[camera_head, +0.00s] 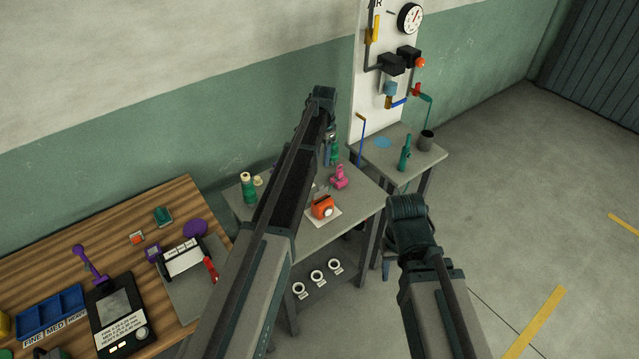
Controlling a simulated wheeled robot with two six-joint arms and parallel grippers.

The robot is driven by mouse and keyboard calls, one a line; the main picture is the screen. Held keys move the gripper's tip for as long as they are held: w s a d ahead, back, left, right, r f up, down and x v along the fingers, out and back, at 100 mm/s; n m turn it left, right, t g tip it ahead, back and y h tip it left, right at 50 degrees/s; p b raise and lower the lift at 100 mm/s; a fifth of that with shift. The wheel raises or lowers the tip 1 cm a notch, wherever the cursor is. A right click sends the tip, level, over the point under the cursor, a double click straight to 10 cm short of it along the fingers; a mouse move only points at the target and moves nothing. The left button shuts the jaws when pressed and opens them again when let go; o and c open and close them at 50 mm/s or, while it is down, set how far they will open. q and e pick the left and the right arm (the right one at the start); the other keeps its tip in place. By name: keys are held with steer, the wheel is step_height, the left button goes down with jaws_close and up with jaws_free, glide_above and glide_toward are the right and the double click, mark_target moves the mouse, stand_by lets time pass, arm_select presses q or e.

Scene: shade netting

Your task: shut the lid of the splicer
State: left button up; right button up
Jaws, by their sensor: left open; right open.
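I cannot tell for certain which device is the splicer. The likeliest is a flat grey device (192,290) on the wooden bench at lower left. A pale bar (184,258) with dark ends stands along its back and a red handle (210,268) is at its right. The bar looks raised, but I cannot make out its hinge. My two arms reach up across the picture, the left one to the right of this device and the right one farther away. No fingertips of either gripper can be made out; the arm links hide them.
On the wooden bench (142,213) are a black labelled unit (118,312) with a dial, a purple lever (90,265) and a blue tray (52,312). A grey table (348,225) behind my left arm holds an orange device (322,207). The floor at right is clear.

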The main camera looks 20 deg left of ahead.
mark_target(321, 185)
arm_select(q)
steer(key=f+b, duration=0.6)
steer(key=f, duration=0.1)
steer(key=f+b, duration=0.6)
steer(key=b, duration=0.1)
steer(key=shift+w+a+f, duration=0.2)
steer(key=shift+f, duration=0.2)
steer(key=shift+r, duration=0.1)
jaws_close()
